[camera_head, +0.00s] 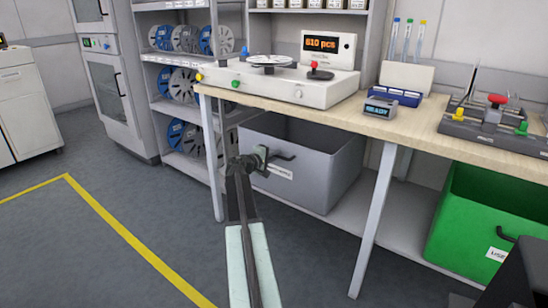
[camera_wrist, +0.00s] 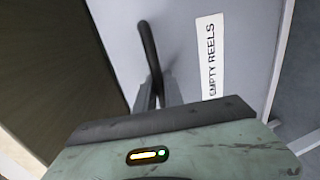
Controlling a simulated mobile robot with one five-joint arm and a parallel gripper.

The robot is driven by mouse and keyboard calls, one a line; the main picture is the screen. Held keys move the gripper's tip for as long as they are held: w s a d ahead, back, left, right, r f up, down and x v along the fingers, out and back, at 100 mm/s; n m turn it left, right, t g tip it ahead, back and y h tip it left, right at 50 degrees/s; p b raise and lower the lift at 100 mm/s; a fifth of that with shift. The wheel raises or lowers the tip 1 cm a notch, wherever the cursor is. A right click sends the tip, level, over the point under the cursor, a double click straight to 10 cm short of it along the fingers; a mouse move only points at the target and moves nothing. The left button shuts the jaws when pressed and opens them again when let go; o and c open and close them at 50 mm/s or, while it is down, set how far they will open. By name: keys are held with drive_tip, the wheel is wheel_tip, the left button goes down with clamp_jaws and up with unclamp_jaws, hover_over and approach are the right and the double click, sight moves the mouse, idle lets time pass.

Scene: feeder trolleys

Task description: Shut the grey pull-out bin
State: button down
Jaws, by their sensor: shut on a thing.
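The grey bin (camera_head: 325,178) sits low under the wooden workbench, and its open top and dark inside show. It looks pulled out at least partly; how far, I cannot tell exactly. A black bar handle (camera_head: 285,157) is on its front, beside a white label that reads "EMPTY REELS" in the wrist view (camera_wrist: 209,55). My gripper (camera_head: 264,161) is at the left part of the handle. In the wrist view the black handle (camera_wrist: 148,50) runs down between my fingers (camera_wrist: 155,98), which are shut on it. The lower end of the handle is hidden by my gripper.
The workbench (camera_head: 300,108) has pale legs (camera_head: 375,220) on either side of the bin. A green bin (camera_head: 470,215) stands to the right. A shelf of reels (camera_head: 185,85) is behind at left. The floor at left, with a yellow line (camera_head: 120,230), is clear.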

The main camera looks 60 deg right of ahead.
drive_tip(key=shift+s+d, duration=0.1)
drive_tip(key=shift+d, duration=0.1)
drive_tip(key=c, duration=1.5)
unclamp_jaws()
drive_tip(key=shift+w+r, duration=0.1)
drive_tip(key=shift+w, duration=0.1)
drive_tip(key=shift+o, duration=0.2)
drive_tip(key=shift+w+a, duration=0.1)
drive_tip(key=shift+w, duration=0.05)
drive_tip(key=shift+a, duration=0.1)
drive_tip(key=s+p+v, duration=0.1)
drive_tip(key=v, duration=0.6)
drive_tip(key=shift+w+a+p, duration=0.3)
drive_tip(key=shift+w+a, duration=0.1)
drive_tip(key=shift+w, duration=0.1)
